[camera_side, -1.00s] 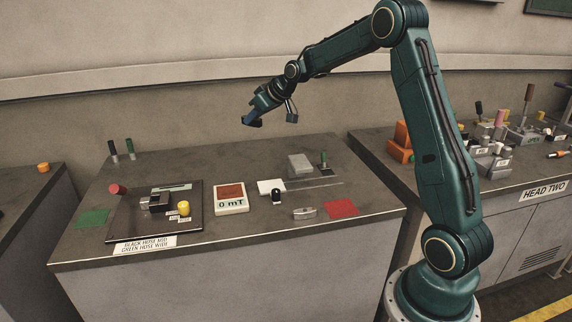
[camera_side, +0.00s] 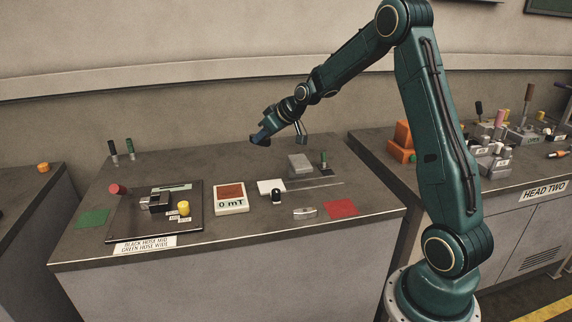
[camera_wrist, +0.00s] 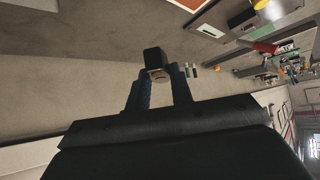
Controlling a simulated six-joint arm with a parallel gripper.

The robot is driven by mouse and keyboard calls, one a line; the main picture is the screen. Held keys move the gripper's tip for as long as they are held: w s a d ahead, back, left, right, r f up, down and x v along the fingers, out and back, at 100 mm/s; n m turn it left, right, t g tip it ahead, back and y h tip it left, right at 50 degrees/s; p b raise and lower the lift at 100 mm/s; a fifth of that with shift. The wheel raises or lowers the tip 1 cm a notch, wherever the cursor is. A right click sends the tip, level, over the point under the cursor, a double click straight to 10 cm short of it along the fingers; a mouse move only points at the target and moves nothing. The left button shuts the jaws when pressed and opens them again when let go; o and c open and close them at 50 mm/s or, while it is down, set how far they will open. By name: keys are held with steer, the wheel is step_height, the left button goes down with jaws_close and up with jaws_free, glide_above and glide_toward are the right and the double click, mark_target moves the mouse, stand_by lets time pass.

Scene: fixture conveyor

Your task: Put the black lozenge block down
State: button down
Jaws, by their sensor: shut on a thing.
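My gripper (camera_side: 262,138) is in the air above the back of the middle bench, clear of its top. In the wrist view my gripper (camera_wrist: 161,74) has its two dark fingers closed on the black block (camera_wrist: 154,58). The block sticks out past the fingertips, with a dark face and a paler end showing. Its full lozenge outline cannot be made out. In the side view the block cannot be told apart from the dark fingertips.
The bench carries a green patch (camera_side: 93,218), a dark fixture plate (camera_side: 125,232), a 0 mT meter (camera_side: 231,208), a grey block (camera_side: 299,163), a black-knobbed piece (camera_side: 277,196), a silver piece (camera_side: 305,212) and a red patch (camera_side: 341,208). The back middle of the bench is bare.

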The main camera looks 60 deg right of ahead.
glide_above(265, 188)
step_height(265, 188, down, 11)
steer(key=shift+d+r, duration=0.1)
steer(key=shift+f, duration=2.1)
steer(key=shift+f, duration=0.2)
steer(key=c, duration=1.2)
jaws_free()
steer(key=shift+c, duration=0.2)
steer(key=shift+r, duration=0.1)
steer(key=shift+r, duration=0.15)
steer(key=v, duration=1.2)
